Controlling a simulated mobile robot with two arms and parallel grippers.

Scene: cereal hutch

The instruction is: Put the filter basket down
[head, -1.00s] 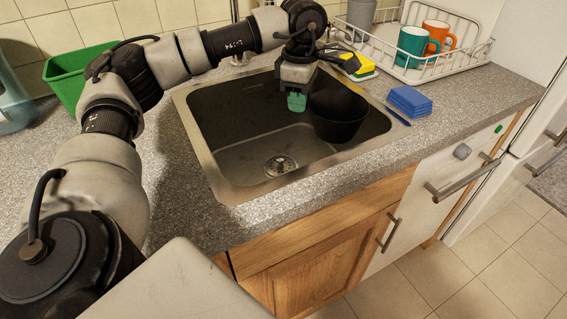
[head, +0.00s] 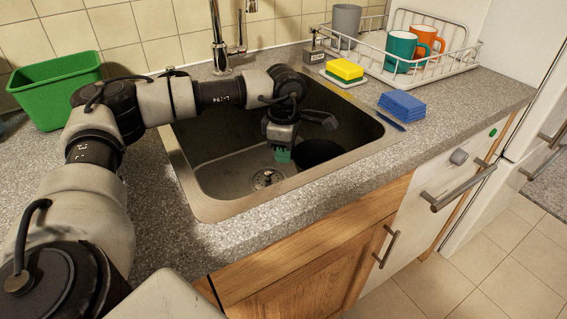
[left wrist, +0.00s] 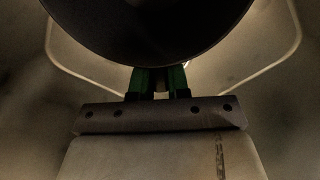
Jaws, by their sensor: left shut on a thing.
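The black filter basket (head: 318,152) is a dark round cup, low inside the sink basin (head: 225,178). My left gripper (head: 283,156), with green fingertips, is shut on its side and reaches down into the sink from above. In the left wrist view the basket (left wrist: 150,30) fills the top middle, with the green fingers (left wrist: 160,82) at its near edge. The basket's underside is hidden, and I cannot tell whether it touches the sink floor. My right gripper is not in view.
The drain (head: 267,179) is left of the basket. The faucet (head: 218,45) stands behind the sink. A yellow sponge (head: 345,70), blue cloths (head: 402,104) and a dish rack with mugs (head: 420,70) are at the right. A green bin (head: 60,90) stands at the left.

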